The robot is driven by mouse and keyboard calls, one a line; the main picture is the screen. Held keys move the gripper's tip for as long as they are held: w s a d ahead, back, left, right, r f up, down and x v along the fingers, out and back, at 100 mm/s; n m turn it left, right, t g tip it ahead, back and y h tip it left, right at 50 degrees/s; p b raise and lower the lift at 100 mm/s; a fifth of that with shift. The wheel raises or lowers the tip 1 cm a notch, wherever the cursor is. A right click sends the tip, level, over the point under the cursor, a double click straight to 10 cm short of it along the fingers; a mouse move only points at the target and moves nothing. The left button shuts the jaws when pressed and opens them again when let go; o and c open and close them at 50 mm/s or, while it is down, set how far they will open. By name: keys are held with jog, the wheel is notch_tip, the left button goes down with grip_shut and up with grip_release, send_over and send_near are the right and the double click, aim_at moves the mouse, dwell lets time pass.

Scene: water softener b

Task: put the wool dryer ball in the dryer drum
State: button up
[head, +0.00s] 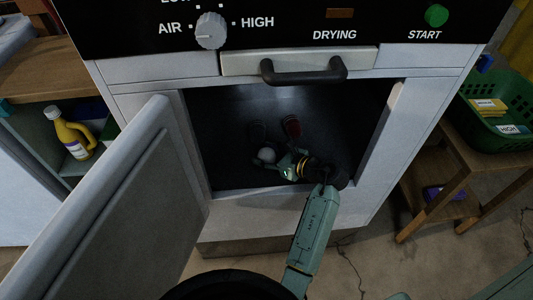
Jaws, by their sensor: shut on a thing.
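The dryer drum (235,112) is a dark box-like cavity behind the open front of the white dryer. The dryer door (125,215) is swung open to the left. My gripper (268,161) reaches through the opening and is inside the cavity. It is shut on the wool dryer ball (267,155), a small pale grey ball at its fingertips, just above or near the drum floor; the exact gap cannot be told. The fingers partly hide the ball.
Two dark, reddish objects (291,127) show deeper in the drum behind my gripper. A drawer handle (303,72) juts out above the opening. A yellow bottle (74,134) stands on a left shelf. A green basket (495,115) sits on a wooden stand at right.

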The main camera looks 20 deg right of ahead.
jog(key=shift+f, duration=0.1)
jog(key=shift+f, duration=0.15)
jog(key=o, duration=1.1)
jog(key=shift+r, duration=0.35)
jog(key=b+v, duration=0.3)
jog(key=v, duration=0.9)
jog(key=shift+f, duration=0.15)
